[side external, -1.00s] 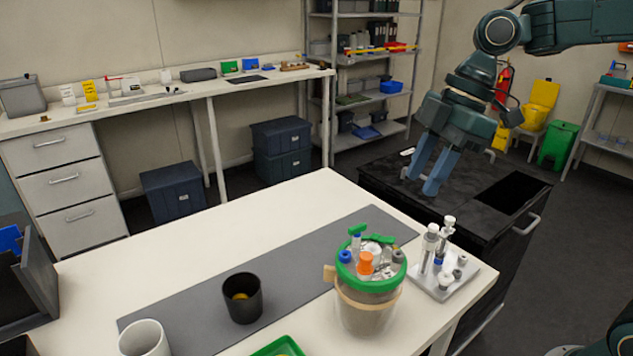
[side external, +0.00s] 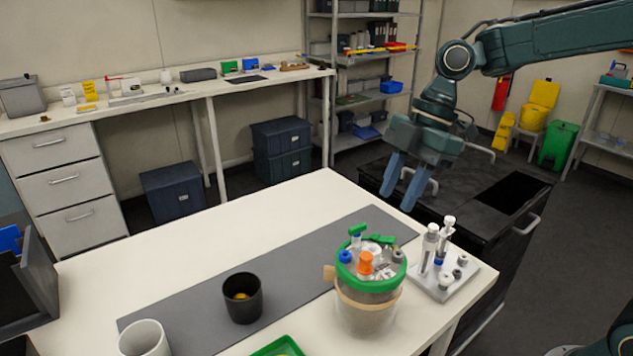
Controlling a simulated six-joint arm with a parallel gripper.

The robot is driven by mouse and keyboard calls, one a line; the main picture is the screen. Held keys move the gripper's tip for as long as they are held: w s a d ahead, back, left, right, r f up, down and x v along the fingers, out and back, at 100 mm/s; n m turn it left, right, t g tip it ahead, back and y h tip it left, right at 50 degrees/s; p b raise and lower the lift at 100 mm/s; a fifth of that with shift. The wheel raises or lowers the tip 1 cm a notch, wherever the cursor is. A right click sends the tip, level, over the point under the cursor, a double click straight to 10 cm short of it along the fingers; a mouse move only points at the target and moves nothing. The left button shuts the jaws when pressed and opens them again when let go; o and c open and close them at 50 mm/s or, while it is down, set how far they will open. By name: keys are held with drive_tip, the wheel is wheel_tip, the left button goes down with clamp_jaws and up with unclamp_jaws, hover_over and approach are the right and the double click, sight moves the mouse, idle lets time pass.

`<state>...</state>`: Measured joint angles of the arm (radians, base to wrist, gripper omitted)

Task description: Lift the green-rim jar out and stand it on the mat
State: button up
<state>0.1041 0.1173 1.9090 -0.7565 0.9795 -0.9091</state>
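The green-rim jar (side external: 367,312) is a see-through vessel with a green rim and a cap crowded with green, blue, grey and orange fittings. A tan band runs around it. It stands upright at the right part of the table; whether it sits in a holder is not clear. The dark grey mat (side external: 190,318) runs diagonally along the table, with its far right end behind the jar.
A black cup (side external: 242,299) with something yellow inside stands on the mat. A white mug (side external: 145,340) and a green tray (side external: 279,347) are at the front. A pale rack with syringe-like parts (side external: 445,278) stands close right of the jar. The table's left rear is clear.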

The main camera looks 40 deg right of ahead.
hover_over(375, 242)
drive_tip(key=s, duration=0.3)
drive_tip(key=shift+w+a+f, duration=0.1)
drive_tip(key=shift+a+f, duration=0.1)
drive_tip(key=shift+f, duration=1.05)
drive_tip(key=shift+w+a+f, duration=0.1)
drive_tip(key=shift+a+f, duration=0.05)
drive_tip(key=shift+f, duration=1.1)
drive_tip(key=shift+x, duration=2.6)
drive_tip(key=shift+d, duration=0.15)
drive_tip(key=shift+w, duration=0.1)
clamp_jaws()
